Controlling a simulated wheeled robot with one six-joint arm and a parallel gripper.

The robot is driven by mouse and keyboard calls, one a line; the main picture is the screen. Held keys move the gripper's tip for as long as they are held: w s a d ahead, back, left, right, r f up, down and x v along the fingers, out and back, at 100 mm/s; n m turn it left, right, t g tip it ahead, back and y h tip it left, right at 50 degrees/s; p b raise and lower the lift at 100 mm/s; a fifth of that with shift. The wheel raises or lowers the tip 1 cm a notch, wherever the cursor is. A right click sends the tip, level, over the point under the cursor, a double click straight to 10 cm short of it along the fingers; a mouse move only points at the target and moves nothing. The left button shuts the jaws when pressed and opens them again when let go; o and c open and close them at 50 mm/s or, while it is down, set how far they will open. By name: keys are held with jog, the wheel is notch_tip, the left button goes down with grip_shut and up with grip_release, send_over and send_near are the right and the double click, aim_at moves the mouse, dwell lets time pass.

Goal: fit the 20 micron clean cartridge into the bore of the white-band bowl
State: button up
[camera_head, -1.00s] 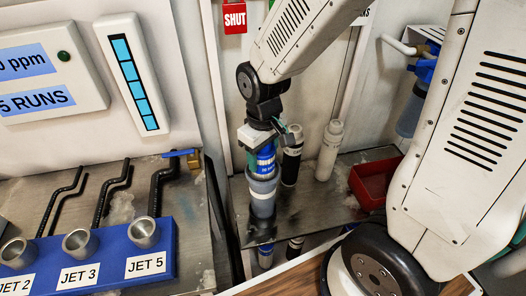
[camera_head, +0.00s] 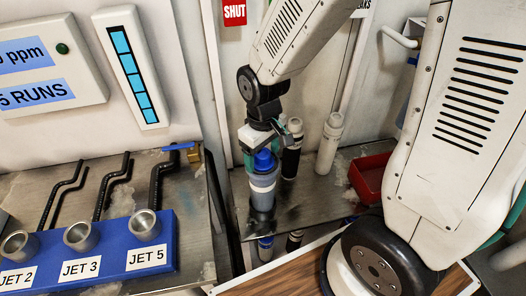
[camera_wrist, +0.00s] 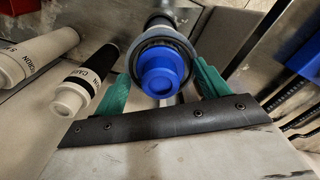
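The blue cartridge (camera_head: 264,160) stands upright in the grey bowl (camera_head: 263,198), with its blue top showing above the rim and its lower part hidden. A pale band runs around the bowl. The wrist view shows the blue cap (camera_wrist: 165,76) inside the bowl's dark round rim (camera_wrist: 190,57). My gripper (camera_head: 266,150) is above the bowl. In the wrist view, its green fingers (camera_wrist: 166,82) stand apart on either side of the cap, with gaps visible. The cartridge's micron marking cannot be read.
A black cartridge (camera_head: 291,160) and a white cartridge (camera_head: 329,145) stand close behind on the metal shelf (camera_head: 305,203). A red bin (camera_head: 369,177) is to the right. A blue jet block (camera_head: 110,252) with metal cups is at left. More cartridges show below the shelf.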

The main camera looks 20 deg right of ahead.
dwell(0.3)
notch_tip(320, 180, up, 8)
jog(key=shift+f, duration=0.15)
dwell(0.3)
dwell(0.4)
jog(key=shift+s+d, duration=0.1)
jog(key=shift+s, duration=0.25)
jog(key=s+d+r+m, duration=0.2)
jog(key=s+d+r, duration=0.1)
jog(key=s+r, duration=0.3)
jog(key=s+d+r+m+t, duration=0.1)
jog(key=s+d+r+m, duration=0.1)
jog(key=s+r, duration=0.4)
jog(key=shift+s+d+m, duration=0.3)
jog(key=shift+s+d, duration=0.45)
jog(key=shift+s, duration=0.45)
